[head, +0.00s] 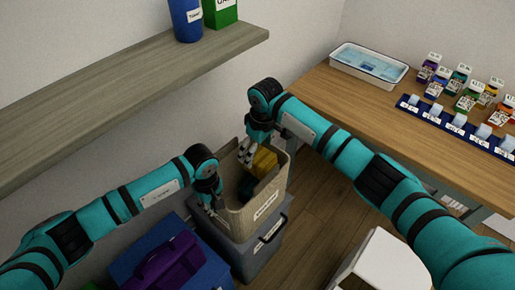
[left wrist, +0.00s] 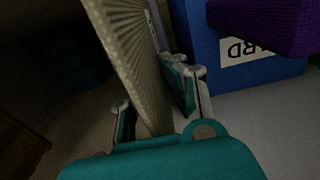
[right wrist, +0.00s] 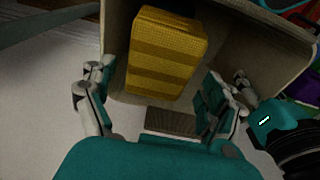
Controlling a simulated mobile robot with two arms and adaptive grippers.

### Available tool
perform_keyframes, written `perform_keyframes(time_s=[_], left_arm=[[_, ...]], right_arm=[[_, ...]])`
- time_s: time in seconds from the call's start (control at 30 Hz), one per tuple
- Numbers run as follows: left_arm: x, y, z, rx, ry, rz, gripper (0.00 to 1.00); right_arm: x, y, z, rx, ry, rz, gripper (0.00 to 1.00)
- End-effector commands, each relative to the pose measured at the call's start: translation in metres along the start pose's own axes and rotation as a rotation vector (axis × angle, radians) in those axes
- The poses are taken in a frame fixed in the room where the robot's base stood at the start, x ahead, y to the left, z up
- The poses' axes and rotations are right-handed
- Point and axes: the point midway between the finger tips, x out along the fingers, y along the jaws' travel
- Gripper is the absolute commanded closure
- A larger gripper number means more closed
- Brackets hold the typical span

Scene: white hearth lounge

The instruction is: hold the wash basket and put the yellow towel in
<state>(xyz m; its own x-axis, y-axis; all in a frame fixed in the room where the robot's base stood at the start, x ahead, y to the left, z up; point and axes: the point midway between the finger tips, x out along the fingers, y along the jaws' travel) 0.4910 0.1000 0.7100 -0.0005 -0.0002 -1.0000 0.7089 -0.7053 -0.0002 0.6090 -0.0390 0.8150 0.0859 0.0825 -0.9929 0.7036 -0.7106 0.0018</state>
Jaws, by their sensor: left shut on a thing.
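The beige wash basket (head: 262,217) stands on a grey lidded box in the head view. The yellow towel (head: 263,162) is inside the basket, against its far right side, and looks folded. My left gripper (head: 214,203) is shut on the basket's near left wall; the left wrist view shows the wall (left wrist: 135,50) between its fingers. My right gripper (head: 247,153) is over the basket's far side. In the right wrist view its fingers (right wrist: 160,95) are spread apart, with the towel (right wrist: 166,52) beyond them and a gap beside it.
A blue box (head: 165,262) with a purple thing on it stands left of the basket. A wooden table (head: 345,105) with a white tray (head: 370,62) and several small cartons is at right. A wall shelf (head: 120,80) hangs at upper left. A white stool (head: 385,262) stands at front right.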

Motion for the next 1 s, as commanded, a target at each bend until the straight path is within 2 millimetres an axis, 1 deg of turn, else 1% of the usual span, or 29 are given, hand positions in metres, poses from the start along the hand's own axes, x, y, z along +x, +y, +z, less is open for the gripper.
perform_keyframes(time_s=[0.03, 0.07, 0.33, 0.47, 0.57, 0.8, 0.9, 1.0], left_arm=[[-0.001, 0.001, 0.0, 0.0, 0.0, 0.001, 1.0], [-0.001, 0.001, 0.0, 0.0, 0.0, 0.001, 1.0], [-0.001, 0.001, 0.0, 0.0, 0.0, 0.001, 1.0], [-0.001, 0.001, 0.0, 0.0, 0.0, 0.001, 1.0], [-0.001, 0.001, 0.0, 0.0, 0.0, 0.002, 1.0], [-0.001, 0.001, 0.0, 0.0, 0.0, 0.002, 1.0], [-0.001, 0.001, 0.0, 0.0, 0.0, 0.001, 1.0], [-0.001, 0.001, 0.0, 0.0, 0.0, 0.001, 1.0]], right_arm=[[0.0, 0.0, 0.0, 0.0, 0.0, 0.0, 0.03], [0.0, 0.0, 0.0, 0.0, 0.0, 0.0, 0.0], [-0.001, 0.0, 0.0, 0.0, 0.0, 0.0, 0.0], [-0.011, 0.0, -0.001, -0.001, 0.001, 0.0, 0.0], [-0.028, 0.001, -0.001, 0.0, 0.004, 0.001, 0.0], [-0.08, 0.001, -0.001, -0.001, 0.003, 0.001, 0.0], [-0.097, 0.0, -0.001, 0.0, 0.002, 0.001, 0.0], [-0.11, 0.0, -0.001, -0.001, 0.002, 0.001, 0.0]])
